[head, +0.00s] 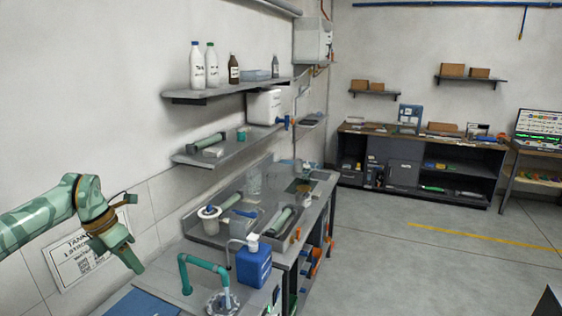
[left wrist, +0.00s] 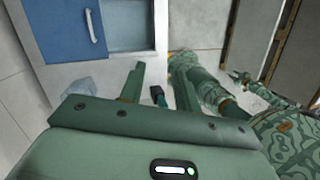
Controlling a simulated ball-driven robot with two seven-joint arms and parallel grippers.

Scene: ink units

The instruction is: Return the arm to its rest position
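My left arm comes in from the left in the head view, bent at a joint with an orange-brown ring. My left gripper (head: 128,260) hangs in the air in front of the wall, pointing down to the right, left of the sink counter. In the left wrist view its two green fingers (left wrist: 158,88) stand apart with nothing held between them. Green patterned parts of my own body show on the right of the left wrist view. What may be my right gripper (left wrist: 237,77) is small there, and its fingers are unclear.
A counter with a teal faucet (head: 205,265) and a blue jug (head: 253,264) stands right of the left gripper. Shelves (head: 228,91) with bottles hang above. A blue cabinet door (left wrist: 68,25) shows in the left wrist view. The grey floor (head: 400,265) at right is open.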

